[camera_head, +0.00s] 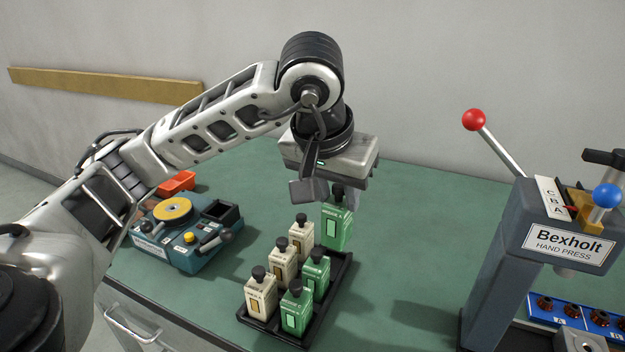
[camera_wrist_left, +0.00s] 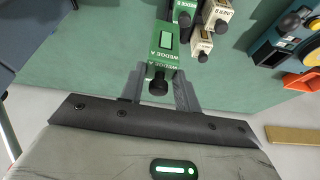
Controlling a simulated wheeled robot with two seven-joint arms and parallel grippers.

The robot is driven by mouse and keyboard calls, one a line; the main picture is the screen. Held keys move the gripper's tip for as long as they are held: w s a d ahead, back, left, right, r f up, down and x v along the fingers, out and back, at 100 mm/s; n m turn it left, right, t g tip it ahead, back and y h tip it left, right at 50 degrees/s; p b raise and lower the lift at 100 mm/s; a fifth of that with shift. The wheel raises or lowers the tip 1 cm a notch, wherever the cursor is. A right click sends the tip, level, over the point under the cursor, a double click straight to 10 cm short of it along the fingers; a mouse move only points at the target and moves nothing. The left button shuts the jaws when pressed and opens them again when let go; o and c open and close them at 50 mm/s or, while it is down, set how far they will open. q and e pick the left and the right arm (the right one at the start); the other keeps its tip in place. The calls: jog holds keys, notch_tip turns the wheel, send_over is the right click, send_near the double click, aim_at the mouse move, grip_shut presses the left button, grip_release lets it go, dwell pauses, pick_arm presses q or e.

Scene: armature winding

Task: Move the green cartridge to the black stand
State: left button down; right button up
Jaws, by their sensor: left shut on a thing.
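My left gripper (camera_head: 345,198) is shut on the black knob of a green cartridge (camera_head: 337,228). In the left wrist view the green cartridge (camera_wrist_left: 164,45), marked WEDGE A, hangs between the fingers of the gripper (camera_wrist_left: 160,88). The cartridge is upright at the far end of a black tray (camera_head: 345,275) and looks slightly raised above it. Two other green cartridges (camera_head: 315,274) and several cream cartridges (camera_head: 283,262) stand in the tray. I see no black stand that I can name for certain apart from this tray. My right gripper is not in view.
A teal winding device (camera_head: 185,240) with a yellow disc stands left of the tray, an orange bin (camera_head: 177,182) behind it. A grey hand press (camera_head: 530,245) with a red-knobbed lever stands at right, near a blue rack (camera_head: 575,318). The green table is clear between tray and press.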

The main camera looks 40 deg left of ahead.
pick_arm(q)
jog(key=w+a+f, duration=0.2)
jog(key=w+f, duration=0.1)
jog(key=f, duration=0.2)
jog(key=w+a+f+b, duration=0.1)
jog(key=w+a+f, duration=0.1)
jog(key=f, duration=0.3)
jog(key=shift+w+a+n, duration=0.25)
jog(key=shift+w+n, duration=0.15)
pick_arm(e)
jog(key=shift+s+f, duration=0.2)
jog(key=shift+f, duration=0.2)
pick_arm(q)
jog(key=shift+f, duration=0.15)
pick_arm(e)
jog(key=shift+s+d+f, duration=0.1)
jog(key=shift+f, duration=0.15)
pick_arm(q)
jog(key=shift+f, duration=0.15)
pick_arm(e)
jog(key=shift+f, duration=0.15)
pick_arm(q)
jog(key=shift+f+b, duration=0.35)
jog(key=shift+b, duration=0.2)
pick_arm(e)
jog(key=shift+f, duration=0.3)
